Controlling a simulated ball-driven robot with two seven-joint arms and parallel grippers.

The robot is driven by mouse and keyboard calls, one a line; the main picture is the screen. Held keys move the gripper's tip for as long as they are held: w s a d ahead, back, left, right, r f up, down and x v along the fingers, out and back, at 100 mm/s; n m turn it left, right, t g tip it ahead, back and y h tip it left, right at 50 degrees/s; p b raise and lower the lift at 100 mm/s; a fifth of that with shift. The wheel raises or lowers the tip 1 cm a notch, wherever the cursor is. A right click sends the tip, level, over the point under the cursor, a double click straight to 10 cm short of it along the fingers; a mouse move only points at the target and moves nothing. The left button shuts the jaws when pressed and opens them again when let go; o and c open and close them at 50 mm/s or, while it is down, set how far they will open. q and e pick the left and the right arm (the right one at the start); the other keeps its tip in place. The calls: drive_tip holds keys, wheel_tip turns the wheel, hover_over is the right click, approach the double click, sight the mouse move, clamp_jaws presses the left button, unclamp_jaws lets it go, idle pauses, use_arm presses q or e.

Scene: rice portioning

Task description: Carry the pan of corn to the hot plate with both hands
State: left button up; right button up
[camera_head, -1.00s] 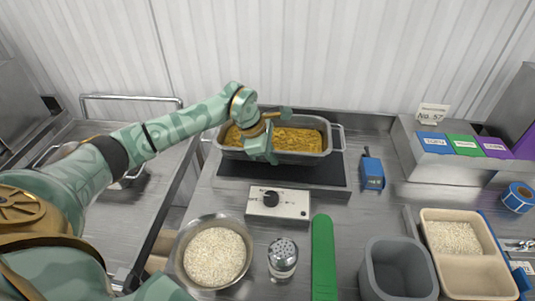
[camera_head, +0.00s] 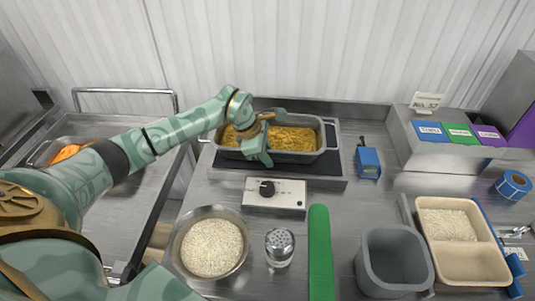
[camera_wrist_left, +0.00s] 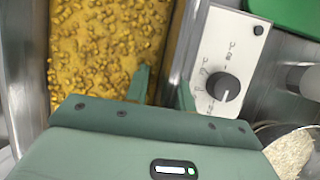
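The grey metal pan of corn (camera_head: 325,143) sits on the dark hot plate (camera_head: 310,168) at the back of the counter. Yellow corn (camera_head: 290,139) fills it. My left gripper (camera_head: 262,158) is low at the pan's near side, left of its middle. In the left wrist view its two fingers (camera_wrist_left: 163,88) stand apart on either side of the pan wall, one on the corn side and one outside. A gap shows between them, so it looks open around the wall. My right gripper is out of view.
A control box with a black knob (camera_head: 290,196) stands just in front of the hot plate. A rice bowl (camera_head: 176,246), a shaker (camera_head: 280,247) and a green strip (camera_head: 319,255) are nearer. A blue device (camera_head: 368,162) lies right of the plate.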

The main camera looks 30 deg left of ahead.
use_arm(q)
drive_tip(key=p+v, duration=0.1)
drive_tip(key=v, duration=1.1)
drive_tip(key=shift+w+r, duration=0.1)
